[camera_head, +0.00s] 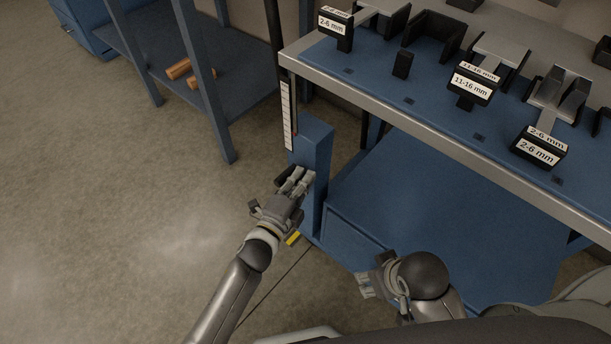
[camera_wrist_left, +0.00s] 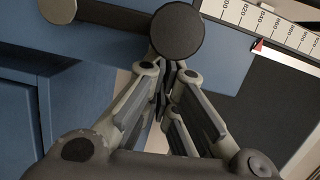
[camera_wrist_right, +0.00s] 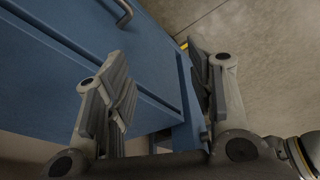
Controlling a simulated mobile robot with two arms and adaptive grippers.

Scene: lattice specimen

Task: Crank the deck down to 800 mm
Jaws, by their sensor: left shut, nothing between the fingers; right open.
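The deck (camera_head: 440,125) is a blue top with a pale metal edge, at the upper right of the head view. A blue column (camera_head: 317,150) at its left corner carries a white scale (camera_head: 288,115). In the left wrist view the scale (camera_wrist_left: 272,22) shows a red pointer (camera_wrist_left: 258,43) near the 860 mark. A round dark knob (camera_wrist_left: 177,32) sits just beyond my left fingertips; whether they touch it I cannot tell. My left gripper (camera_head: 298,178) is shut and empty beside the column. My right gripper (camera_head: 365,284) is open and empty, low in front of the blue cabinet.
Several labelled black holders stand on the deck, including an 11-16 mm one (camera_head: 473,86) and a 2-6 mm one (camera_head: 540,147). A blue shelf (camera_head: 232,95) with wooden cylinders stands behind at left. A cabinet handle (camera_wrist_right: 124,12) shows in the right wrist view. Floor at left is clear.

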